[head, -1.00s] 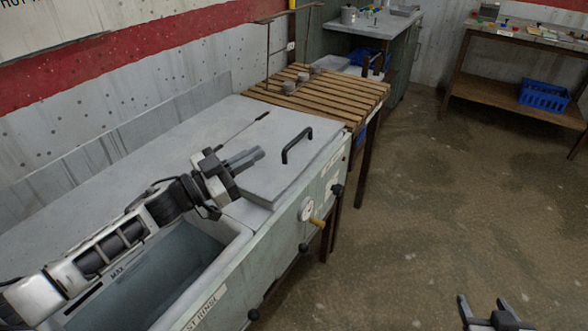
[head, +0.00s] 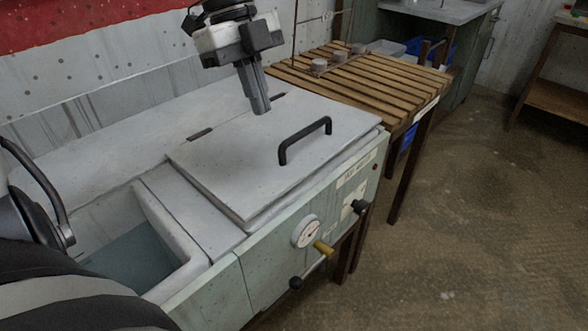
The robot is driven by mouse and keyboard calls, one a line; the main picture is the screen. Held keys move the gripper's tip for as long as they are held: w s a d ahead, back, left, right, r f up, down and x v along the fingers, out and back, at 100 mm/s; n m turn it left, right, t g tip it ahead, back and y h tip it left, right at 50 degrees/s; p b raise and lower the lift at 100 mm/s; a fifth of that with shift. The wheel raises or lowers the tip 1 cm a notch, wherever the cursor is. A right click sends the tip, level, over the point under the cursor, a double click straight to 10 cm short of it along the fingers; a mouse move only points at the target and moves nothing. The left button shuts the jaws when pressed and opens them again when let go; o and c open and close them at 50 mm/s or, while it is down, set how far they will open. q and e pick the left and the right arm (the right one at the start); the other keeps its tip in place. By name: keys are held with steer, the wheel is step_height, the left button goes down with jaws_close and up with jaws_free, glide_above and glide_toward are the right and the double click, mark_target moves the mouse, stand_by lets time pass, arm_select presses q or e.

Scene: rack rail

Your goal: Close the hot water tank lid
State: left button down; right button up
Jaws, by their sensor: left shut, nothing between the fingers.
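The hot water tank lid (head: 235,155) is a flat grey panel with a black bar handle (head: 305,141) near its front right edge. It lies about level over the right part of the tank (head: 290,245). A thin dark line runs under its front edge; I cannot tell whether it is fully seated. Dark hinge pieces (head: 200,133) show along its back edge. My left gripper (head: 262,108) points down above the back part of the lid, shut and empty, behind and left of the handle. I cannot tell whether its tips touch the lid. My right gripper is out of view.
An open basin (head: 135,255) with water is left of the lid, partly hidden by my arm. A gauge (head: 306,232) and knobs stick out from the front panel. A slatted wooden table (head: 375,80) adjoins on the right. The floor in front is clear.

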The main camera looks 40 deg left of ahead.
arm_select(q)
steer(key=b, duration=0.1)
glide_toward(281, 191)
steer(key=x, duration=0.5)
steer(key=shift+d, duration=0.3)
steer(key=shift+f, duration=0.7)
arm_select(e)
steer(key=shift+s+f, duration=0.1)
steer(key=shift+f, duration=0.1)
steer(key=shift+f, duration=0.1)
